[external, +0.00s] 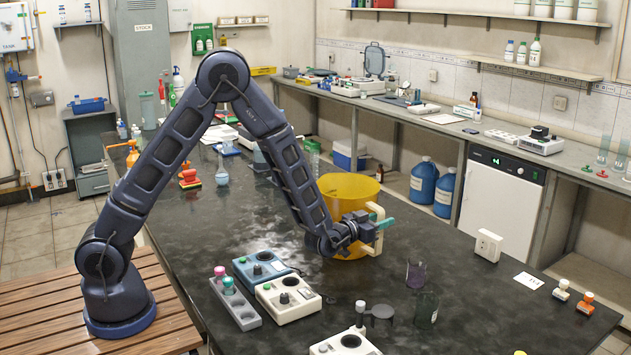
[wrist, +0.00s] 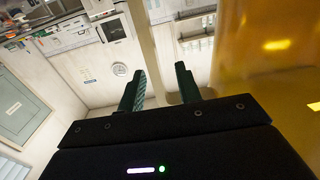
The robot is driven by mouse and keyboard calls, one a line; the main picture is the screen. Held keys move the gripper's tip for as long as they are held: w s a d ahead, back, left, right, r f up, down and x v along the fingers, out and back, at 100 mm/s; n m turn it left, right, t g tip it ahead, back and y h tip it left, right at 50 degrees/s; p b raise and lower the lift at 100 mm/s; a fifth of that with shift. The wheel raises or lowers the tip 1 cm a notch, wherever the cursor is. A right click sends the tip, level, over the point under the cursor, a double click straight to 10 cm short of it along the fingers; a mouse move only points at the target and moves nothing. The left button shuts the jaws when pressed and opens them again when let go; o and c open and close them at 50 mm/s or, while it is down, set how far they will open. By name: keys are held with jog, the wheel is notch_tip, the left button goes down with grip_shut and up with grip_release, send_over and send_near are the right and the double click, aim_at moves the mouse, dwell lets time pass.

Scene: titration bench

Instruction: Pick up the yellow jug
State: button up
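The yellow jug (external: 343,190) stands upright on the dark bench top, with a cream handle (external: 379,215) on its right side. My gripper (external: 384,224) is at the handle, in front of the jug, with its green fingers reaching past it. In the wrist view the jug (wrist: 285,75) fills the right side. The two green fingers of my gripper (wrist: 160,85) stand apart, and the pale handle bar (wrist: 148,45) runs down between them. A gap shows beside the bar, so the fingers do not look closed on it. Its lower part is hidden by my gripper's body.
Two control boxes (external: 288,299) and a grey rack (external: 236,304) stand left of my gripper. Dark glass beakers (external: 426,309) stand in front of it. A white socket box (external: 488,245) is to the right. The bench between the jug and this box is clear.

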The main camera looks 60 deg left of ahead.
grip_shut()
jog(key=shift+r, duration=0.2)
dwell(0.4)
